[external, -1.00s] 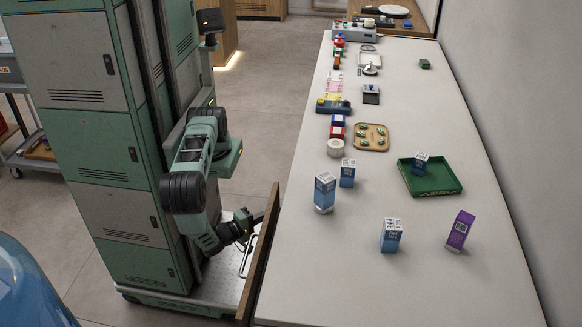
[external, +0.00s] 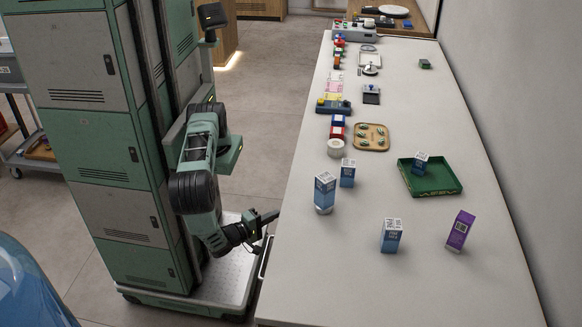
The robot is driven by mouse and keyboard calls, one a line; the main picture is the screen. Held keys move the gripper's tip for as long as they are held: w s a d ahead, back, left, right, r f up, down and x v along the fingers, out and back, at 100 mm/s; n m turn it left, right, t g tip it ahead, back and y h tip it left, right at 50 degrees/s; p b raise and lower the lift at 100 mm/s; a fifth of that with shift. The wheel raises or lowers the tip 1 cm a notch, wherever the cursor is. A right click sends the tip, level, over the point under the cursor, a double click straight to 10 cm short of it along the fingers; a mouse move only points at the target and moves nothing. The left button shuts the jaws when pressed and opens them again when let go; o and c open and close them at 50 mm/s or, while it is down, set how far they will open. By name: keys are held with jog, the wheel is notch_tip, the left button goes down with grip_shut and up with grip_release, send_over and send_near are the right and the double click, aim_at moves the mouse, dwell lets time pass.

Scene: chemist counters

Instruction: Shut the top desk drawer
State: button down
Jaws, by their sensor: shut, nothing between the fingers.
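The top desk drawer shows only as its metal handle (external: 265,257) beside the left edge of the white counter (external: 330,262). Its wooden front is no longer seen standing out from the counter; the top overhang hides most of it, so I cannot tell whether it is fully flush. My gripper (external: 270,216) is shut and empty. It points right at the counter's left edge, just above and behind the handle in the picture. I cannot tell whether its fingertips touch the drawer front.
Blue-and-white cartons (external: 391,236) and a purple carton (external: 460,231) stand on the counter. A green tray (external: 447,188) holds another blue carton. A wooden tray (external: 371,147) and small items lie farther back.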

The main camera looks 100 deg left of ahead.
jog(key=v, duration=1.1)
jog(key=shift+s+a+b, duration=0.3)
jog(key=shift+a+b, duration=0.05)
jog(key=shift+b, duration=0.1)
jog(key=shift+r, duration=0.1)
